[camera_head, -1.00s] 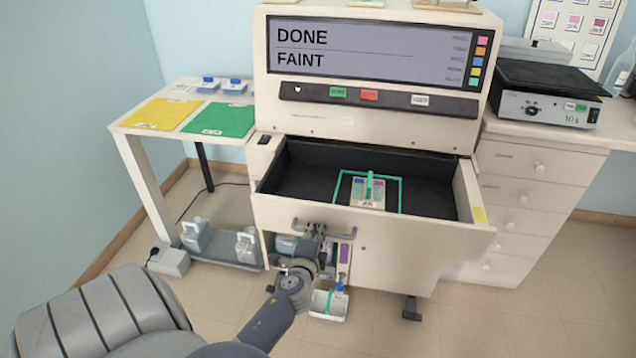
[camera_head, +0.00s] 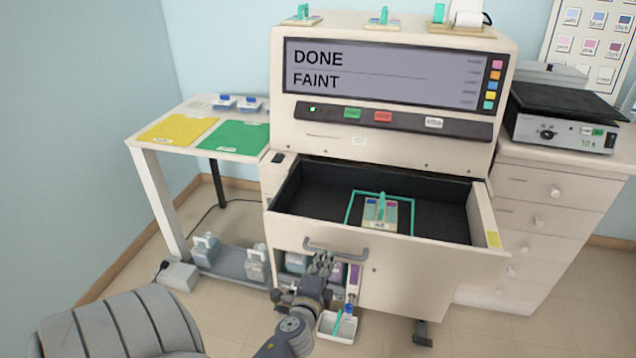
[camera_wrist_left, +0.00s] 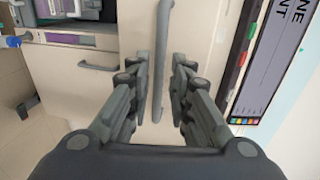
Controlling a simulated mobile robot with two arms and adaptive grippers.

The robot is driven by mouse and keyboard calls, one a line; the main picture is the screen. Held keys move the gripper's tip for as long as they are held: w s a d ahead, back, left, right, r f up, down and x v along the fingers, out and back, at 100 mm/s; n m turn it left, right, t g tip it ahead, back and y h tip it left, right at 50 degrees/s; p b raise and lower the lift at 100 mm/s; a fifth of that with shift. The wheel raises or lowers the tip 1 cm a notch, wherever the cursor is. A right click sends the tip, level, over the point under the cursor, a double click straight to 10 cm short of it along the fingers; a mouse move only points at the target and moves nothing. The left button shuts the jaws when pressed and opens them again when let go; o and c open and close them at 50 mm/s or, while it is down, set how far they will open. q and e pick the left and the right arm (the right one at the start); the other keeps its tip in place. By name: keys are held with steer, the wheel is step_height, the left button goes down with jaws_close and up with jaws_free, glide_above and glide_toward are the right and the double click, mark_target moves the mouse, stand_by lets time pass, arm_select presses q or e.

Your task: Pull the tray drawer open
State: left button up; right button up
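The tray drawer (camera_head: 400,272) of the staining machine stands pulled out, its dark inside showing. A small slide rack with a teal handle (camera_head: 381,208) sits inside the teal outline on its floor. The drawer's grey bar handle (camera_head: 336,249) is on the front. My left gripper (camera_head: 322,264) is just below and in front of this handle. In the left wrist view, my left gripper (camera_wrist_left: 160,72) is open, with a finger on each side of the line of the handle (camera_wrist_left: 163,45) and gaps visible. My right gripper is not in view.
Below the drawer are an open bay with bottles and a white bin (camera_head: 337,328). A side table (camera_head: 150,152) with yellow and green mats stands left. A drawer cabinet (camera_head: 545,225) carrying a hotplate (camera_head: 560,125) stands right.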

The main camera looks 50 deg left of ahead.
arm_select(q)
steer(key=v, duration=0.6)
steer(key=shift+s+d, duration=0.1)
steer(key=shift+d, duration=0.05)
stand_by(0.3)
steer(key=s+d+f+n+g+h+p, duration=0.1)
steer(key=s+d+f+g+h, duration=0.2)
steer(key=f, duration=0.6)
steer(key=s+d+f+n+g+h, duration=0.1)
steer(key=s+d+f+n, duration=0.3)
steer(key=f, duration=0.6)
steer(key=s+d+f+m+g+h+p, duration=0.1)
steer(key=s+d+f+g+h, duration=0.1)
steer(key=d+f, duration=0.5)
steer(key=s+d+f+n+g, duration=0.1)
steer(key=s+f+g, duration=0.1)
steer(key=s+f, duration=0.3)
steer(key=s+f+n+g+h, duration=0.1)
steer(key=s+f, duration=0.4)
steer(key=s, duration=0.7)
steer(key=s+d+f+n+g+h+p, duration=0.1)
steer(key=s+f+n+g, duration=0.2)
steer(key=s+f, duration=0.3)
steer(key=shift+s+d, duration=0.3)
steer(key=shift+s, duration=0.9)
